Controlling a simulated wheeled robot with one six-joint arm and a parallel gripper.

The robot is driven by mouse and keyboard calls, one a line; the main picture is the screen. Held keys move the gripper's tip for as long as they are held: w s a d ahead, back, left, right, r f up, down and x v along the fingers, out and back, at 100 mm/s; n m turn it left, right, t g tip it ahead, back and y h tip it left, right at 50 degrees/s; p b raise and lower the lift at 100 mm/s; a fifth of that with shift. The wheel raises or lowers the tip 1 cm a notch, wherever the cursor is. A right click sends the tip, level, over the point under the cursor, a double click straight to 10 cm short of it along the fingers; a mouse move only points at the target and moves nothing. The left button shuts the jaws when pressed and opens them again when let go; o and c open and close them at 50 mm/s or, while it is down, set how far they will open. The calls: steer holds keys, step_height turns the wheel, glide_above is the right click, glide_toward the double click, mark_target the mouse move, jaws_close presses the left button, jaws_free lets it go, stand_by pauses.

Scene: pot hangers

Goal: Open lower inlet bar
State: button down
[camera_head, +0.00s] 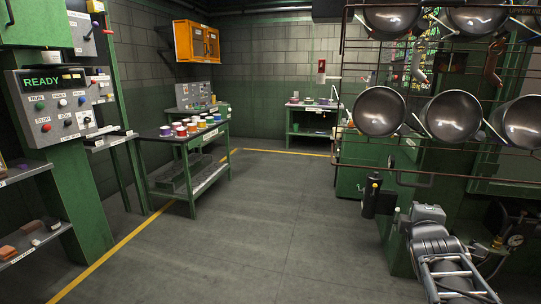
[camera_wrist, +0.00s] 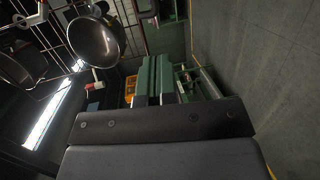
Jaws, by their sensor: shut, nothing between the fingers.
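A thin rust-brown bar (camera_head: 412,184), bent upward at its left end, runs below the lower row of pans on the wire rack (camera_head: 344,40) in the head view. It may be the lower inlet bar, but I read no label on it. My gripper (camera_wrist: 155,122) fills the bottom of the wrist view as a dark block with screws; it is shut and holds nothing.
Several metal pans (camera_head: 381,111) hang on the rack; one shows close in the wrist view (camera_wrist: 92,41). A green table with colored cups (camera_head: 190,130) stands mid-left. A control panel (camera_head: 60,100) reads READY at left. The grey floor (camera_head: 260,220) between is clear.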

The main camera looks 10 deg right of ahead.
steer(key=s+a+m+g+y+p, duration=0.2)
steer(key=a+m+g+y+p, duration=0.3)
steer(key=a, duration=0.9)
steer(key=r+m+p, duration=0.1)
steer(key=m+p, duration=0.1)
steer(key=p, duration=0.1)
steer(key=shift+s+p, duration=0.2)
steer(key=shift+p, duration=0.1)
steer(key=c, duration=1.7)
jaws_free()
steer(key=s+a+m+g+y+p, duration=0.1)
steer(key=s+a, duration=0.1)
steer(key=a, duration=0.1)
steer(key=s+a+m+g+y+p, duration=0.1)
steer(key=s+a+m+g+p, duration=0.1)
steer(key=s+a, duration=0.1)
steer(key=s+a+m+g+y+p, duration=0.1)
steer(key=s+a+p, duration=0.1)
steer(key=a, duration=0.1)
steer(key=shift+s+a+f+m+g, duration=0.2)
steer(key=shift+s+m+g, duration=0.1)
steer(key=shift+m+g, duration=0.1)
steer(key=o, duration=0.3)
steer(key=shift+s+a+f+y, duration=0.1)
steer(key=shift+s+a+y, duration=0.05)
steer(key=shift+y, duration=0.15)
steer(key=shift+s, duration=0.15)
